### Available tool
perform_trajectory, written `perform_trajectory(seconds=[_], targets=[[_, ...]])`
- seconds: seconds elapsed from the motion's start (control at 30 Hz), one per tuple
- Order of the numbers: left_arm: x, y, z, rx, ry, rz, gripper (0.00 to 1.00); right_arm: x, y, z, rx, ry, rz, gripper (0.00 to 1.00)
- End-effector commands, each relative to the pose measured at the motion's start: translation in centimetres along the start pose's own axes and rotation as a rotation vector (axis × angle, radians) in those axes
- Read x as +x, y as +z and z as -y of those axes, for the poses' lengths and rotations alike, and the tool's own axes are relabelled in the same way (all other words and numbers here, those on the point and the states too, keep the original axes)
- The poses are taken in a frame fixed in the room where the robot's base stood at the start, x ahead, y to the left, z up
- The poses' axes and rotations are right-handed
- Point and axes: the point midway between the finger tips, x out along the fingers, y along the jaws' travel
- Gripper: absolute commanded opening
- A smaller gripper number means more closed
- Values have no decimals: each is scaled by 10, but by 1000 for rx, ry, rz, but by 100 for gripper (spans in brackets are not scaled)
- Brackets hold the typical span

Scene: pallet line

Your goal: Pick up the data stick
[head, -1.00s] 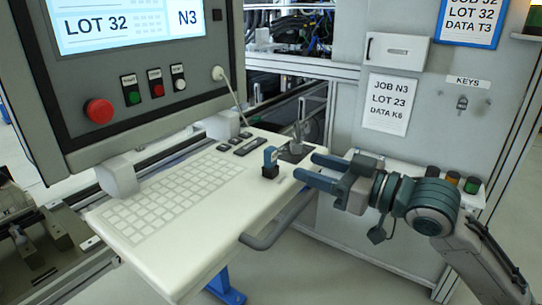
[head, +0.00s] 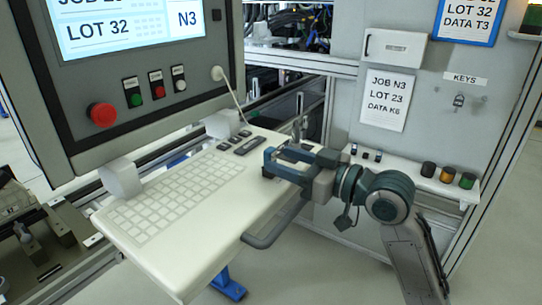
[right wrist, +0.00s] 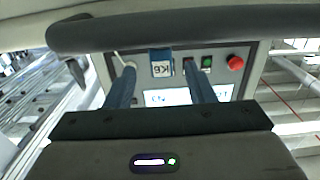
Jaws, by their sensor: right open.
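The data stick (right wrist: 161,60) is blue with a pale label that seems to read K6. In the right wrist view it stands between the two fingers of my right gripper (right wrist: 161,85), with gaps on both sides. In the head view my right gripper (head: 272,162) is open at the right edge of the white keyboard shelf, its fingertips at the stick's place. There the fingers mostly hide the stick and its dark base. My left gripper is not in view.
The keyboard shelf (head: 150,245) has a grey handle (head: 275,228) along its front edge. The operator panel (head: 150,60) with a red button hangs above it. A side ledge (head: 405,172) holds small dark sticks and several coloured caps. A notice (head: 386,100) reads JOB N3, LOT 23, DATA K6.

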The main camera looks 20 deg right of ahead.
Motion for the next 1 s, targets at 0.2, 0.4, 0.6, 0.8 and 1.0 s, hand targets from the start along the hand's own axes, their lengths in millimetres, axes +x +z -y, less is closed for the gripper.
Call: perform_trajectory(seconds=[0.2, 0.4, 0.6, 0.8, 1.0], targets=[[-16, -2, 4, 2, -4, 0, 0, 22, -4, 1, 6, -2, -4, 49], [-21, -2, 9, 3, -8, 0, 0, 37, -2, 1, 3, -1, -2, 49], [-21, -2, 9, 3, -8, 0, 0, 40, -1, 0, -1, 0, -1, 49], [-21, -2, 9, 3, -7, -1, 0, 40, 0, 0, 0, 0, -1, 37], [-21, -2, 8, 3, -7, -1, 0, 40, 0, 1, 0, 0, -1, 2]])
